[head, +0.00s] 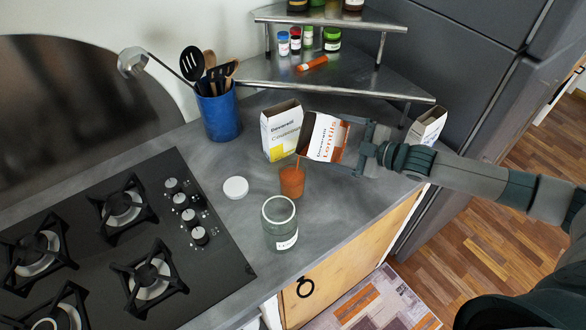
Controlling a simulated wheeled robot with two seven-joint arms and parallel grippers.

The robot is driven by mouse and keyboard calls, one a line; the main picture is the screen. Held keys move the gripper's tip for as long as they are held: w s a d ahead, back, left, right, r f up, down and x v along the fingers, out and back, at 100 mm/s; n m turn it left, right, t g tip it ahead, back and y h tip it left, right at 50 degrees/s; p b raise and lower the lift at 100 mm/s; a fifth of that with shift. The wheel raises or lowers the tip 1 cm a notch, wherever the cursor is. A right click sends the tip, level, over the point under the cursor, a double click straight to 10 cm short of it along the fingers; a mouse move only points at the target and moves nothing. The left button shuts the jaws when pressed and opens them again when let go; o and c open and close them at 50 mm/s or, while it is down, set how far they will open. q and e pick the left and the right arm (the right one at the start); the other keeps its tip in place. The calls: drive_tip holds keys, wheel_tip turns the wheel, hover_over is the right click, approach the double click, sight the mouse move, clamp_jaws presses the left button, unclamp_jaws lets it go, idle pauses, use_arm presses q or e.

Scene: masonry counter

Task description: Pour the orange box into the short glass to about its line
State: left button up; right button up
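My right gripper (352,147) is shut on the white and orange lentils box (325,137). The box is tipped on its side, its dark open end facing left and down. A thin orange stream falls from that end into the short glass (291,181), which stands upright on the counter below. Orange contents show through much of the glass; I cannot make out its line or the exact level. My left gripper is not in view.
A glass jar with a label (280,228) stands in front of the short glass. A white lid (236,188) lies to the left. A white and yellow box (281,130) stands close behind, another box (428,126) at right. The hob (105,245) fills the left.

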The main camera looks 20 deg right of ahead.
sight(324, 138)
drive_tip(key=shift+s+a+r, duration=0.2)
drive_tip(key=shift+s+r, duration=0.05)
drive_tip(key=shift+r, duration=0.1)
drive_tip(key=shift+w, duration=0.1)
drive_tip(key=shift+w+d+f, duration=0.1)
drive_tip(key=shift+w+d, duration=0.1)
drive_tip(key=shift+w, duration=0.05)
drive_tip(key=shift+s, duration=0.1)
drive_tip(key=shift+s+a+r, duration=0.1)
drive_tip(key=shift+s+r, duration=0.05)
drive_tip(key=shift+r, duration=0.05)
drive_tip(key=shift+a, duration=0.15)
drive_tip(key=shift+f, duration=0.3)
drive_tip(key=shift+f+m+b, duration=0.3)
drive_tip(key=shift+f+b, duration=0.2)
drive_tip(key=shift+f, duration=0.1)
drive_tip(key=shift+a+m+y, duration=0.1)
drive_tip(key=shift+m+y, duration=0.3)
drive_tip(key=shift+y, duration=0.1)
drive_tip(key=shift+s+a+f+m+y+b, duration=0.25)
drive_tip(key=shift+a+m+y+b, duration=0.2)
drive_tip(key=shift+m, duration=0.35)
drive_tip(key=r+p, duration=0.2)
drive_tip(key=shift+a+r, duration=0.2)
drive_tip(key=shift+r, duration=0.1)
drive_tip(key=shift+s+a+r+m, duration=0.1)
drive_tip(key=shift+r+m, duration=0.05)
drive_tip(key=shift+m, duration=0.15)
